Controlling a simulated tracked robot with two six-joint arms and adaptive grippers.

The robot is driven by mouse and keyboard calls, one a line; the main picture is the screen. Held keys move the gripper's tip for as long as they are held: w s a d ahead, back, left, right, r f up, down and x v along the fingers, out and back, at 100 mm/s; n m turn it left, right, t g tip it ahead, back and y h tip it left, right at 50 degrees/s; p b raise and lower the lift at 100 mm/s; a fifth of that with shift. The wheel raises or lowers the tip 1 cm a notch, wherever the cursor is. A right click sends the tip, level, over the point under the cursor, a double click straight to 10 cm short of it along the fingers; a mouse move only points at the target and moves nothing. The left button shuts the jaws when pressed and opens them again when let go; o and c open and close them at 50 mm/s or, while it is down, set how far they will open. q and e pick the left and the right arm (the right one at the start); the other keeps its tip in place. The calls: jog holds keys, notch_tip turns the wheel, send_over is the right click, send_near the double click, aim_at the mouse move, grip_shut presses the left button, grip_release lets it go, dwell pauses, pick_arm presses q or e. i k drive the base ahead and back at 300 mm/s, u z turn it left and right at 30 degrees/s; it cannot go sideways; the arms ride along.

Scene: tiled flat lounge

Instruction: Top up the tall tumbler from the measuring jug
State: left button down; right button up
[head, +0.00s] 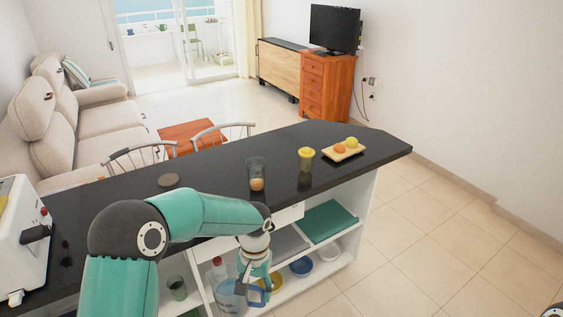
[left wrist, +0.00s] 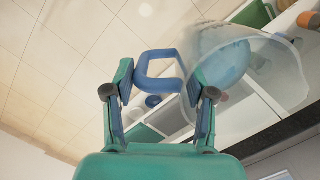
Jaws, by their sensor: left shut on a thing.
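The measuring jug (head: 229,296) is clear with a blue handle (left wrist: 160,56). My left gripper (head: 257,278) is shut on this handle and holds the jug in front of the counter, below its top. In the left wrist view, the handle sits between the fingers of my left gripper (left wrist: 158,82), and the clear jug wall (left wrist: 285,75) shows with pale blue contents. The tall tumbler (head: 256,165) stands upright on the dark counter, beyond my arm, with something orange-brown at its bottom. My right gripper is not in view.
Open shelves (head: 325,268) hold bowls below.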

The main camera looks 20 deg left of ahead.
aim_at(256, 164)
jog(key=z, duration=0.75)
jog(key=i, duration=1.25)
jog(key=z, duration=1.8)
jog(key=i, duration=0.15)
jog(key=u, duration=3.35)
jog(key=k, duration=0.25)
jog(key=u, duration=0.15)
